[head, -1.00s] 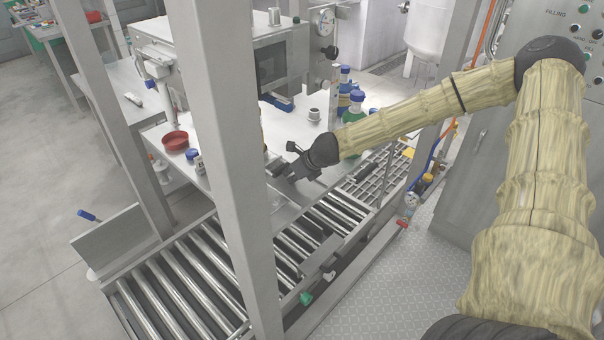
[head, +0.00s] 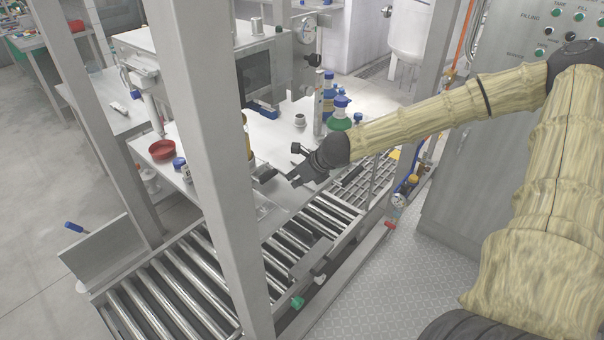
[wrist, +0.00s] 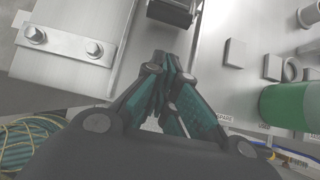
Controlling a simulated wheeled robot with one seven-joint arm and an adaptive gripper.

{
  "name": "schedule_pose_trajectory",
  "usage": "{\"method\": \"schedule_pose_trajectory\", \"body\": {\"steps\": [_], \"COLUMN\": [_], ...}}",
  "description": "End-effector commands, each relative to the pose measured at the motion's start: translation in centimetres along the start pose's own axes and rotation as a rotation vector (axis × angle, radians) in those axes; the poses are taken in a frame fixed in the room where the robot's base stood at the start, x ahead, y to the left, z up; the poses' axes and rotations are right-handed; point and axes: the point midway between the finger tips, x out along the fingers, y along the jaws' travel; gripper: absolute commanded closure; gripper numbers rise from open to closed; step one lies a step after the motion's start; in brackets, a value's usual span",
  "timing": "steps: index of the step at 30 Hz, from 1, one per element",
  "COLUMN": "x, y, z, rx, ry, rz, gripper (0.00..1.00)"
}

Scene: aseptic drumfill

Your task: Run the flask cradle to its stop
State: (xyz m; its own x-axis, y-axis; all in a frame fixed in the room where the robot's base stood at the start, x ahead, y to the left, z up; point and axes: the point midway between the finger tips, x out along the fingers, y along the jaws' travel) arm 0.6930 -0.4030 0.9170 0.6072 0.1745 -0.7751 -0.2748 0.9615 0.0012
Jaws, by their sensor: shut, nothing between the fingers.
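My gripper (head: 297,181) is shut and empty, low over the front edge of the steel bench. In the wrist view its teal-padded fingers (wrist: 174,62) are together and point at a dark block (wrist: 172,11) at the top edge, with a small gap between. A dark handle-like piece (head: 264,174) sits left of the fingertips in the head view, apart from them; it may be the same part. An amber item (head: 249,140) shows beside the upright post, mostly hidden. I cannot tell clearly which part is the flask cradle; the post may cover some of it.
A thick steel post (head: 205,150) blocks part of the bench. A roller conveyor (head: 190,285) runs below. A bolted plate (wrist: 65,45) lies left.

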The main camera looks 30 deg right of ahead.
Motion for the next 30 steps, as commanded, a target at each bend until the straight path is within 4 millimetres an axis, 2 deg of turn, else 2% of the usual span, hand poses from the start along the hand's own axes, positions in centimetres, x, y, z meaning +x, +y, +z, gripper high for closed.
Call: {"method": "schedule_pose_trajectory", "body": {"steps": [16, 30], "x": [-3.6, -4.2], "y": [0.1, 0.1], "z": [0.1, 0.0], "rx": [-0.001, -0.001], "ry": [-0.002, 0.000], "rz": [0.002, 0.002], "gripper": [1.00, 1.00]}}
